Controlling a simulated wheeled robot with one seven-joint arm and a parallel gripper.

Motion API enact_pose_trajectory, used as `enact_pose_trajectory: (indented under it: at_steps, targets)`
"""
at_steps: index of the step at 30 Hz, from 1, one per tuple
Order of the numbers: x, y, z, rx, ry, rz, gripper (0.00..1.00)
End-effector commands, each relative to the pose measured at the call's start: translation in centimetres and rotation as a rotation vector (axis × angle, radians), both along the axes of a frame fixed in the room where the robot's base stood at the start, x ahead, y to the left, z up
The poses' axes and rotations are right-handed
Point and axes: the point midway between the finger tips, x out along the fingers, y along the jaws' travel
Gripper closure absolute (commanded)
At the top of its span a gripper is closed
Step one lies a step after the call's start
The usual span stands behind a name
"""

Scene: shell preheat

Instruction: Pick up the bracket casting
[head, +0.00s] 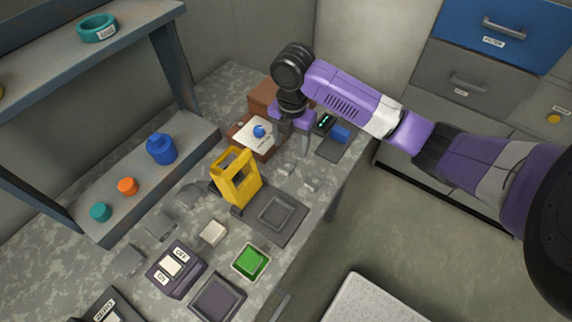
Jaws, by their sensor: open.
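My gripper (289,150) is open, fingers pointing down over the bench at the upper middle of the head view. No object shows clearly between its fingers. More grey metal-like pieces (187,196) lie at the left by the shelf. I cannot tell which grey piece is the bracket casting. The gripper hides part of the bench behind it.
A yellow frame-like fixture (236,178) stands upright beside a dark plate (285,216). A switch box (176,268) and green pad (251,262) are nearer.

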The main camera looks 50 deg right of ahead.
Motion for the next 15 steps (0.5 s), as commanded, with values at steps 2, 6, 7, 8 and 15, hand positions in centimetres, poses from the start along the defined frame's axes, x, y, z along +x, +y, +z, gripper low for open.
enact_pose_trajectory:
  at_steps: [2, 6, 7, 8, 15]
  targets:
    - [0.0, 0.0, -0.7, 0.000, 0.001, -0.002, 0.36]
    - [0.0, 0.2, -2.1, 0.001, 0.001, -0.002, 0.36]
    - [0.0, 0.3, -2.6, 0.001, 0.001, -0.003, 0.36]
    - [0.0, 0.4, -3.0, 0.001, 0.001, -0.002, 0.36]
    - [0.1, 0.4, -5.8, -0.001, -0.002, -0.002, 0.36]
